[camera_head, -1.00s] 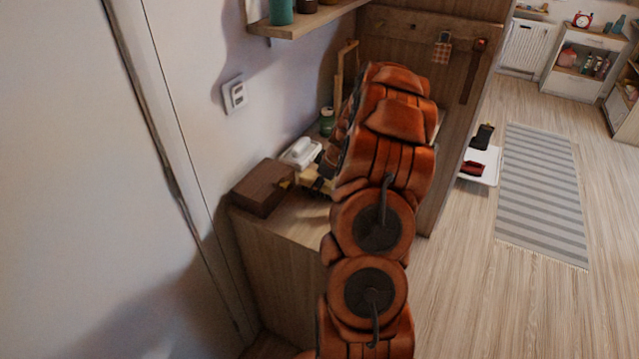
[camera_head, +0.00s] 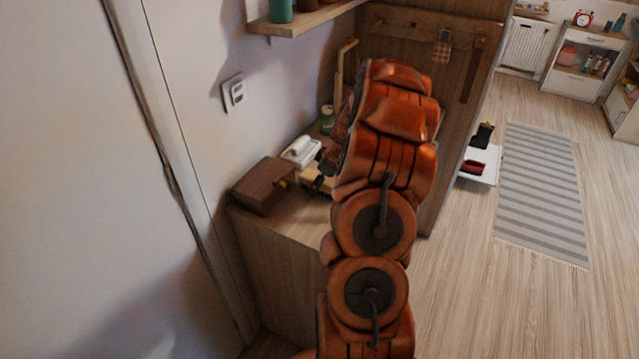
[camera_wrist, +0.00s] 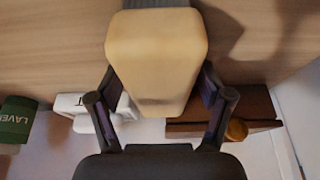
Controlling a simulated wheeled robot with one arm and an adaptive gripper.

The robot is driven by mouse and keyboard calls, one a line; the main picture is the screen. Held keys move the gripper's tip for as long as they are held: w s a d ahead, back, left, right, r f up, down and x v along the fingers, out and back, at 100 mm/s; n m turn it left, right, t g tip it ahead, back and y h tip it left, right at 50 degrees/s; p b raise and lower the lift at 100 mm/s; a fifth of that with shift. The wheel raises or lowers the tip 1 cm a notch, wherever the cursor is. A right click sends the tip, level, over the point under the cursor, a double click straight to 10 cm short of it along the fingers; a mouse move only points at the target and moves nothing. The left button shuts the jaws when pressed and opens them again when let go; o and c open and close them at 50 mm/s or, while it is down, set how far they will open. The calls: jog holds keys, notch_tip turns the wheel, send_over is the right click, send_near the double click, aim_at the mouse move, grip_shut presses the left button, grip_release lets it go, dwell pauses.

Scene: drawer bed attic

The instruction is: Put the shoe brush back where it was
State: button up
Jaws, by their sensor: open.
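A tan wooden block with a dark grey part at its far end, seemingly the shoe brush (camera_wrist: 155,55), fills the top middle of the wrist view. My gripper (camera_wrist: 158,88) is open, with one finger on each side of the block's near end. I cannot tell whether the fingers touch it. In the head view a small tan thing (camera_head: 313,181), likely the same brush, shows beside my arm on the wooden cabinet top (camera_head: 285,222). My gripper is mostly hidden behind my arm there.
A brown box with a knob (camera_head: 261,187) stands at the cabinet's near left, a white item (camera_head: 299,152) behind it. A green jar (camera_head: 327,121) stands farther back. The wall and a shelf (camera_head: 305,20) bound the left.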

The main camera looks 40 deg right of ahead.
jog(key=b+v, duration=0.3)
jog(key=v, duration=0.7)
jog(key=shift+s+a+r, duration=0.1)
jog(key=shift+s+r, duration=0.2)
jog(key=shift+r, duration=0.35)
jog(key=s+a+r+g, duration=0.2)
jog(key=a, duration=1.1)
jog(key=s+a+r+g, duration=0.1)
jog(key=s+a+r, duration=0.2)
jog(key=a, duration=1.1)
jog(key=s+a+m+g, duration=0.1)
jog(key=s+a, duration=0.2)
jog(key=s, duration=0.4)
jog(key=s+a+f+m+g+h, duration=0.1)
jog(key=s+a, duration=0.3)
jog(key=s, duration=0.3)
jog(key=s+a+f+m+g, duration=0.1)
jog(key=s+a, duration=0.3)
jog(key=s, duration=0.3)
jog(key=shift+s, duration=0.25)
jog(key=shift+a, duration=0.15)
jog(key=shift+c, duration=0.3)
